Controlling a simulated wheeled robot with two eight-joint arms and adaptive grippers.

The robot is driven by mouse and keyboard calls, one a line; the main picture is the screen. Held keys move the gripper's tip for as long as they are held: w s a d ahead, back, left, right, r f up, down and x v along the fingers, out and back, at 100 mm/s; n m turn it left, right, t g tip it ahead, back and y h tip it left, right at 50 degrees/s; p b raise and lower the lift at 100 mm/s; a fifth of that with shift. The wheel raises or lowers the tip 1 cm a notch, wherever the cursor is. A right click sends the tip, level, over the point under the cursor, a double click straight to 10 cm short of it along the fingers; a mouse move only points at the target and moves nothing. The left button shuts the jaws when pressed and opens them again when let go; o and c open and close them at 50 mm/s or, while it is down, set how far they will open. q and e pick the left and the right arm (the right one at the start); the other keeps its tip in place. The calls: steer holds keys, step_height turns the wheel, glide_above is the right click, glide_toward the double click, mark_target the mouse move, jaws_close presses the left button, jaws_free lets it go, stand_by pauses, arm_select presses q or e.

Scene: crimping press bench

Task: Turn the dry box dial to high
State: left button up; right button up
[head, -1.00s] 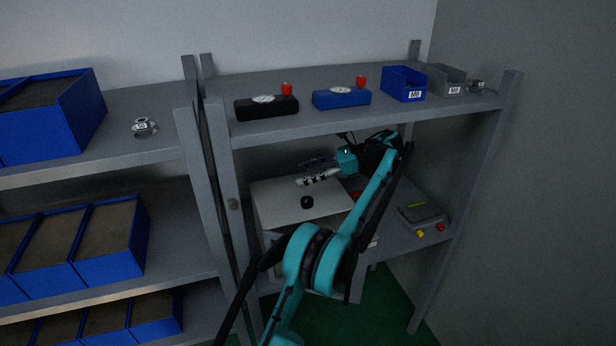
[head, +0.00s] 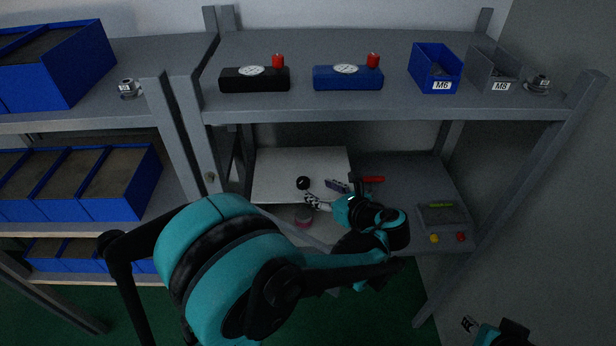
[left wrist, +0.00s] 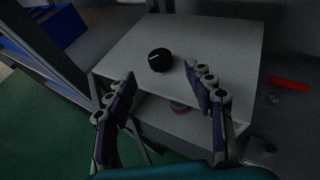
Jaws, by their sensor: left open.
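The dry box (head: 275,170) is a pale box on the middle shelf of the right-hand rack. Its round black dial (head: 303,183) sits on its top near the front edge. In the left wrist view the dial (left wrist: 160,60) shows a short pale mark, and the box top (left wrist: 215,42) lies around it. My left gripper (head: 326,194) is open and empty, just in front and to the right of the dial in the head view. In the left wrist view its fingertips (left wrist: 159,72) spread either side of the dial's near side, apart from it. My right gripper (head: 470,324) shows partly at the bottom right.
Right of the box lie a red-handled tool (head: 372,179) and a grey device (head: 443,218) with yellow and red knobs. The upper shelf (head: 330,108) holds black and blue gauge blocks and M6 and M8 bins. A rack post (head: 180,140) stands left of the box.

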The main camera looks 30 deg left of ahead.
mark_target(305, 183)
arm_select(q)
steer(key=b+x, duration=0.1)
steer(key=x, duration=0.6)
steer(key=shift+a+f, duration=0.1)
steer(key=shift+a, duration=0.05)
steer(key=c, duration=1.1)
